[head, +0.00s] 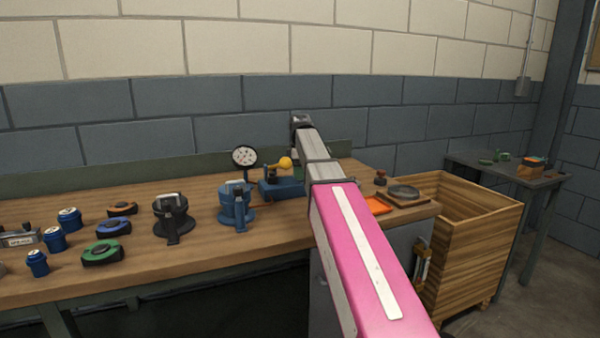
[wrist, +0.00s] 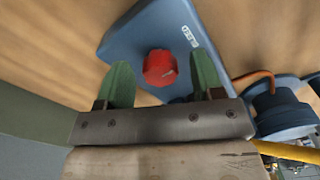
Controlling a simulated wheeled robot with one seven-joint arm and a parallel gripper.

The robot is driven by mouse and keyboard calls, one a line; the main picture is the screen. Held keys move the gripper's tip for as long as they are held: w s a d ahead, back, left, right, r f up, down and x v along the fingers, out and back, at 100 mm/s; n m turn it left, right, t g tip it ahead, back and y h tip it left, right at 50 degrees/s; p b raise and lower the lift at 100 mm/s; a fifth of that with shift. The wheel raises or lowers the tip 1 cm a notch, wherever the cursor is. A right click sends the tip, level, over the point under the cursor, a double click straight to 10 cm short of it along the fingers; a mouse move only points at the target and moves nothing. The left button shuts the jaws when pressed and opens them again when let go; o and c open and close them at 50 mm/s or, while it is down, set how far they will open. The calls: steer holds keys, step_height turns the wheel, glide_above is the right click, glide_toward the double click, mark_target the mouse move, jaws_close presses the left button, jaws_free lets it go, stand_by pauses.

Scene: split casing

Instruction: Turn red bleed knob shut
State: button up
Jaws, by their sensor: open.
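The red bleed knob (wrist: 159,67) shows in the wrist view on top of a blue block (wrist: 140,35) with a small white label. My gripper (wrist: 162,75) is open, its two green fingers apart, one to the left and one to the right of the knob in the picture. I cannot tell whether either finger touches it. In the head view the blue block (head: 284,188) stands on the workbench, partly behind my arm; the red knob is hidden there.
The wooden workbench (head: 215,262) holds a dial gauge (head: 244,156), a blue fitting (head: 236,205), a dark fitting (head: 173,218) and several caps and tape-like rounds to the left. A yellow ball (head: 285,163) sits by the block. A wooden crate (head: 470,240) stands right of the bench.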

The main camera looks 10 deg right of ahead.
steer(key=c, duration=0.9)
